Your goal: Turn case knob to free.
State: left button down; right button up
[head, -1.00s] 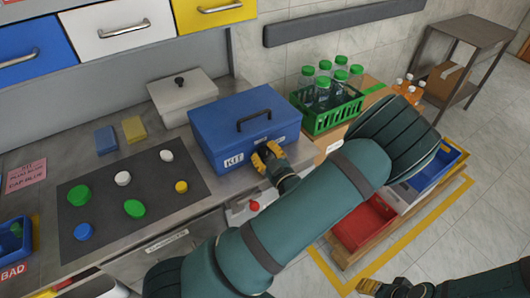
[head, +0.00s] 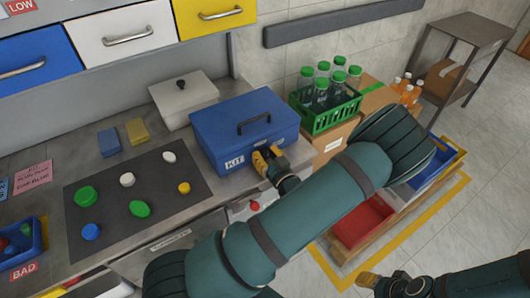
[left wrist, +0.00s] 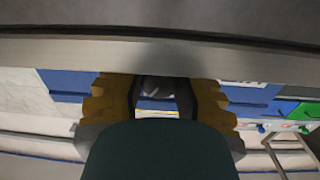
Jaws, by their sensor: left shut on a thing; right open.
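The blue case (head: 225,125) marked KIT stands closed on the steel counter, with a dark handle on its lid. My left gripper (head: 266,160) is at the lower right of the case's front face, shut on the case knob. The knob is mostly hidden by the yellow fingers in the head view. In the left wrist view a grey piece, likely the knob (left wrist: 158,88), shows between the two yellow fingers (left wrist: 155,100). The knob's turn angle cannot be told. My right gripper (head: 370,281) is open and empty, low at the bottom right, away from the case.
A dark mat (head: 155,180) with several coloured caps lies left of the case. A green crate (head: 328,118) of bottles stands right of it. A red button (head: 254,206) is on the counter front below my left gripper.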

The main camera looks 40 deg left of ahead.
dwell(0.3)
pick_arm(q)
jog(key=shift+r, duration=0.1)
jog(key=c, duration=0.6)
grip_release()
jog(key=v, duration=1.2)
